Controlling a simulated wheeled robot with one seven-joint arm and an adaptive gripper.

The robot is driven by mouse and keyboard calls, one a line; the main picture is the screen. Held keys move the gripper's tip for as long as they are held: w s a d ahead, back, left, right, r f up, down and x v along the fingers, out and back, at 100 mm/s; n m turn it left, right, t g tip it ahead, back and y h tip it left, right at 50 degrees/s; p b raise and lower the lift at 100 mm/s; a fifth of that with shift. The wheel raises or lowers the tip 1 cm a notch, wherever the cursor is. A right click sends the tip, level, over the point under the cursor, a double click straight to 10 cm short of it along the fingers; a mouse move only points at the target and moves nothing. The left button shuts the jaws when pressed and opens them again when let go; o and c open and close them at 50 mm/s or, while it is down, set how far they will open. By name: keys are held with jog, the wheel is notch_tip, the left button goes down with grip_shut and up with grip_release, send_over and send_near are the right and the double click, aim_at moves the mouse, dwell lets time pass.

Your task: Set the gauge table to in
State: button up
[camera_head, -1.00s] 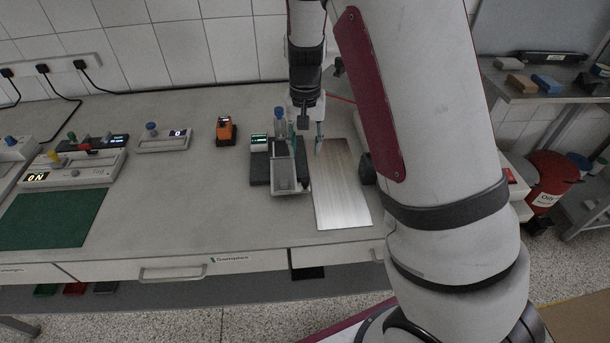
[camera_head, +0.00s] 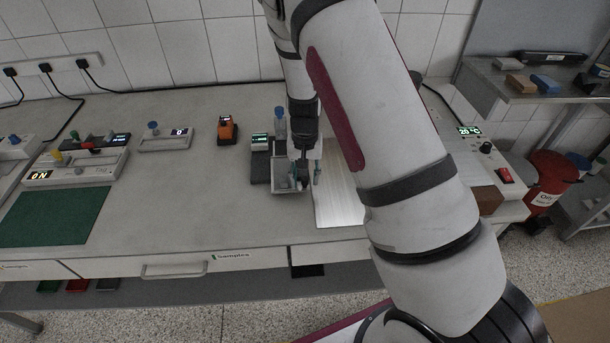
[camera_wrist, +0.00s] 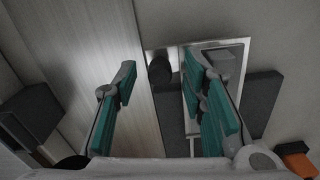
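The gauge, with a small lit display (camera_head: 260,137) and a dark base (camera_head: 259,168), stands mid-bench. A grey metal tray-like table (camera_head: 282,189) with a raised rim lies at its right side, and I take this as the gauge table. In the wrist view the table's bright rim (camera_wrist: 243,48) shows beside the dark base (camera_wrist: 262,100). My gripper (camera_head: 304,176) points down at the table's right edge, with one fingertip over the table and one over the pale plate. In the wrist view my gripper (camera_wrist: 165,100) has its teal fingers apart. A dark rounded piece (camera_wrist: 160,68) shows between them; contact cannot be told.
A pale flat plate (camera_head: 338,212) lies right of the table. A blue-topped item (camera_head: 280,120) stands behind it. Bare bench lies left of the gauge.

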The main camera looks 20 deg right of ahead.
grip_shut()
jog(key=w+b, duration=0.1)
jog(key=w, duration=0.1)
jog(key=w+d+b, duration=0.1)
jog(key=w+b, duration=0.1)
jog(key=w, duration=0.1)
jog(key=w+d+b, duration=0.1)
jog(key=w+b, duration=0.1)
jog(key=w, duration=0.1)
jog(key=shift+d+f, duration=0.1)
jog(key=shift+d, duration=0.05)
jog(key=shift+w+d+r+b, duration=0.15)
jog(key=shift+w+r+b, duration=0.05)
jog(key=shift+w+b, duration=0.15)
grip_release()
jog(key=shift+w, duration=0.1)
jog(key=shift+r, duration=0.1)
notch_tip(320, 180, up, 12)
